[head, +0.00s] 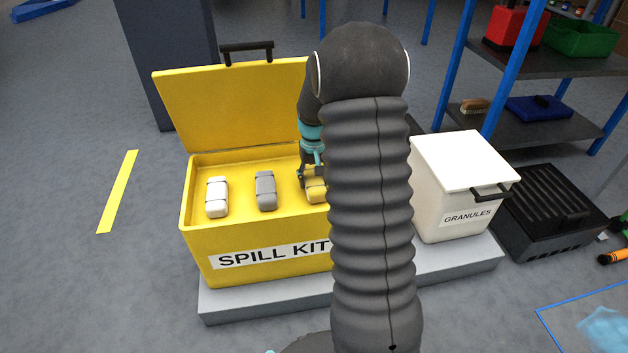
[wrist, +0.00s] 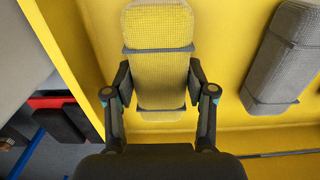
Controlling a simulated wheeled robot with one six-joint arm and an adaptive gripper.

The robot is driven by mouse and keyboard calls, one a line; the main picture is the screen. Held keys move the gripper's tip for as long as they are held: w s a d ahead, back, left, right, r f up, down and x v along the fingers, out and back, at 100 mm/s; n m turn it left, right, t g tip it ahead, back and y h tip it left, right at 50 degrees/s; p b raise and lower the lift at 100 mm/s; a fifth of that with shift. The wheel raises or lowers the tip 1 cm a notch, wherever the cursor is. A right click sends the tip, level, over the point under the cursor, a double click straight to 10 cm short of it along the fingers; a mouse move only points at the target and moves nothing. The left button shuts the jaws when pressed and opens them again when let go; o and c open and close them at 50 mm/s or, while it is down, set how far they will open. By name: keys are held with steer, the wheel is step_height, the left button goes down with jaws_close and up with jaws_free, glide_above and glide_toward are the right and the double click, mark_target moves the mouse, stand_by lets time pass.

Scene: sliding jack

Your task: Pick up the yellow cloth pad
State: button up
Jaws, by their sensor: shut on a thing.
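The yellow cloth pad (wrist: 158,70) has a waffle texture and two dark bands. In the wrist view it lies between the two fingers of my gripper (wrist: 158,88), which are shut on its sides. In the head view the yellow pad (head: 316,190) shows only in part at the right of the open yellow spill kit box (head: 255,228); my arm hides the rest. My gripper (head: 312,176) reaches down into the box there. Whether the pad touches the box floor cannot be told.
A grey pad (head: 265,190) and a white pad (head: 217,197) lie in the box to the left. The box lid (head: 235,105) stands open behind. A white granules bin (head: 462,190) stands to the right on the same grey plinth (head: 265,302). Blue-posted shelves (head: 530,60) are at back right.

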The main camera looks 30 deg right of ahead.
steer(key=r, duration=0.3)
steer(key=r+p, duration=0.1)
steer(key=shift+s+d+r, duration=0.2)
steer(key=shift+s+d, duration=0.05)
steer(key=shift+d, duration=0.1)
steer(key=s+d+r+p, duration=0.1)
steer(key=s+d+r, duration=0.5)
steer(key=s+d, duration=0.1)
steer(key=shift+s+d+r, duration=0.15)
steer(key=shift+s+d, duration=0.1)
steer(key=shift+d, duration=0.15)
